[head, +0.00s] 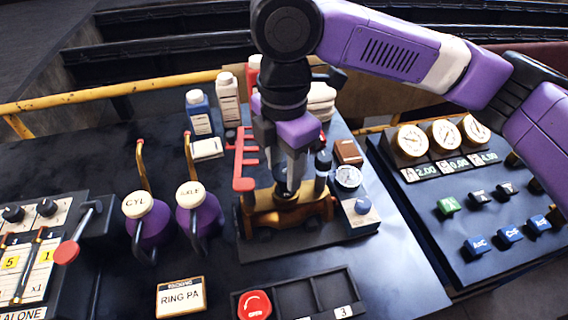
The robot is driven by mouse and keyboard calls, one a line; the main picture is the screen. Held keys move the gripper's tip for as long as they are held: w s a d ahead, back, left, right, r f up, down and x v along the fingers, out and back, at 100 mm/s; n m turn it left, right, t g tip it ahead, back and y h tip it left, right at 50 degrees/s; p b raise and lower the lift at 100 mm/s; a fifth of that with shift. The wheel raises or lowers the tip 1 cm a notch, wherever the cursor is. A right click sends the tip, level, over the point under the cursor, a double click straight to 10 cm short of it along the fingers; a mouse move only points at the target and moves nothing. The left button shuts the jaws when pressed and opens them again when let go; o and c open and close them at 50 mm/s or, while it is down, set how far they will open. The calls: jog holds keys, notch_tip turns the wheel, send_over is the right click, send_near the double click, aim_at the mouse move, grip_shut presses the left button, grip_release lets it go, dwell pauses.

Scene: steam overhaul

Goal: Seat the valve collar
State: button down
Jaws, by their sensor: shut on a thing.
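My gripper (289,178) points straight down over the brass valve body (290,215), which lies on a dark base plate at the middle of the bench. Its fingers are shut on a small dark part (287,190), apparently the valve collar, low at the top of the brass body. The fingers hide much of this part. I cannot tell whether it touches the body or sits just above it.
A red toothed rack (244,160) stands close left of my gripper. A pressure gauge (347,177) and a blue-topped block (361,212) are close right. Purple-based CYL (150,222) and second (203,212) handles stand left. A dark compartment tray (322,292) with a red knob (254,304) lies in front.

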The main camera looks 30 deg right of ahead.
jog(key=shift+f, duration=1)
dwell(0.5)
jog(key=c, duration=0.7)
grip_release()
jog(key=o, duration=0.3)
jog(key=shift+r+p, duration=4.8)
jog(key=shift+r, duration=0.7)
